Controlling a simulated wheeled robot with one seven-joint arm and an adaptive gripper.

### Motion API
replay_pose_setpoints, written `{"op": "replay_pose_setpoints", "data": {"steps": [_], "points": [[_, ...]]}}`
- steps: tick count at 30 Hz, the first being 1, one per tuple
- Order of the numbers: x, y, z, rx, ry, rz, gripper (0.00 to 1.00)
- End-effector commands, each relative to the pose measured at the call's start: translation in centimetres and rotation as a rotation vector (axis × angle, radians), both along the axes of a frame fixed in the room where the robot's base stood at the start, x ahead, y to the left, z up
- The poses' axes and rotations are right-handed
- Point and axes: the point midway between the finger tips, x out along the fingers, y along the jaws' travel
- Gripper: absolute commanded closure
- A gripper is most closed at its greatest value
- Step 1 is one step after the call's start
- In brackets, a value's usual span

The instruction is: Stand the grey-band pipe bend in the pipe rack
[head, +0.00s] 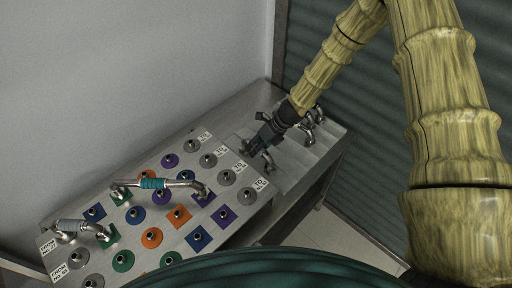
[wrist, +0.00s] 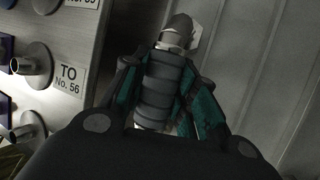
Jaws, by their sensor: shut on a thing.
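The grey-band pipe bend (wrist: 157,90) is between my gripper's fingers in the wrist view, its dark grey ribbed band along the middle and a shiny metal end beyond the fingertips. In the head view my gripper (head: 263,138) is shut at the right part of the bench, and a shiny metal bend end (head: 267,159) shows just below it. The pipe rack (head: 302,158) appears to be the plain grey stepped part at the bench's right end. Whether the held bend touches it cannot be told.
Other metal bends (head: 309,132) stand at the rack's far side, close to my gripper. Walls stand behind and right.

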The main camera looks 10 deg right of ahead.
Motion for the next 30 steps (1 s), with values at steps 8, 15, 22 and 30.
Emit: {"op": "replay_pose_setpoints", "data": {"steps": [8, 15, 22, 30], "points": [[0.01, 0.02, -0.19, 0.000, 0.000, 0.000, 1.00], [0.02, 0.03, -0.33, 0.000, 0.000, 0.000, 0.61], [0.00, 0.00, -0.36, 0.000, 0.000, 0.000, 0.46], [-0.01, -0.22, -0.04, -0.001, 0.000, 0.000, 0.46]]}}
